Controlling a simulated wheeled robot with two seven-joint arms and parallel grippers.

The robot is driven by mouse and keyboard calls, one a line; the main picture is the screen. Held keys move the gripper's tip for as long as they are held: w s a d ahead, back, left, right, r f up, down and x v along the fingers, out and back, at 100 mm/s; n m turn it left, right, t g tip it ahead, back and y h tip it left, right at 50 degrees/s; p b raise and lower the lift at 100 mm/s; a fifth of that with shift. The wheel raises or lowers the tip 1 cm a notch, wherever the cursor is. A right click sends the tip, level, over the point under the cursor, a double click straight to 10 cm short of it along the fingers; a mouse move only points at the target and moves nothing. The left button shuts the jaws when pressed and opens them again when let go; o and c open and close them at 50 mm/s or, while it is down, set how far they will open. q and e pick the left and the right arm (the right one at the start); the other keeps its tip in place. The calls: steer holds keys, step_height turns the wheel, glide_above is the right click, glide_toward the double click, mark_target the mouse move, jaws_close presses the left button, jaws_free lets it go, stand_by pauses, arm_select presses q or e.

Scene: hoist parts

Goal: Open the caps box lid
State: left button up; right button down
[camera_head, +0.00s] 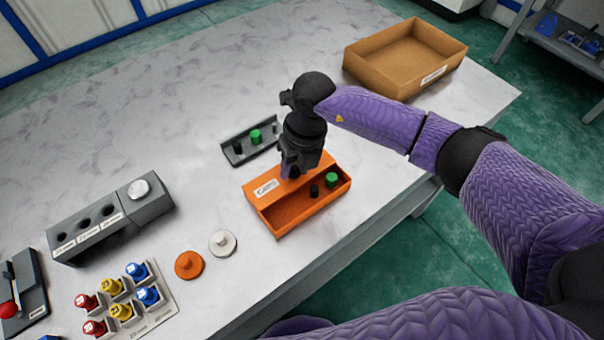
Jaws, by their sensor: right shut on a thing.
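The orange caps box (308,213) stands near the table's front edge. Its orange lid (266,187), with a white "CAPS" label, covers the back part. The front part is uncovered and shows the inside, with a black cap (314,191) and a green cap (331,180) toward the right end. My right gripper (291,174) points down at the lid and is shut on it. Its fingertips and the exact spot they grip are partly hidden by the dark wrist. My left gripper is not in view.
A dark tray (236,159) with green and black pieces lies behind the box. Orange (189,265) and white (223,243) knobbed discs lie left of it. A grey block (90,232) and several coloured pieces are farther left. A cardboard box (366,68) stands at back right.

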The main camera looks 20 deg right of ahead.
steer(key=shift+w+a, duration=0.2)
steer(key=shift+w, duration=0.35)
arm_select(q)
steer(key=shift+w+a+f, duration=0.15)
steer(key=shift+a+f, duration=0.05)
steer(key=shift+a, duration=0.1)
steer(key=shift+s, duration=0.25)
arm_select(e)
steer(key=shift+c, duration=1.5)
jaws_free()
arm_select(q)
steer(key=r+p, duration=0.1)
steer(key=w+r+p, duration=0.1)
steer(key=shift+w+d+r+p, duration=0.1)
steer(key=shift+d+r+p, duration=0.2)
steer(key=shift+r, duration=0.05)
arm_select(e)
step_height(320, 180, up, 10)
steer(key=d, duration=0.2)
steer(key=shift+w+f, duration=0.1)
steer(key=shift+f, duration=0.05)
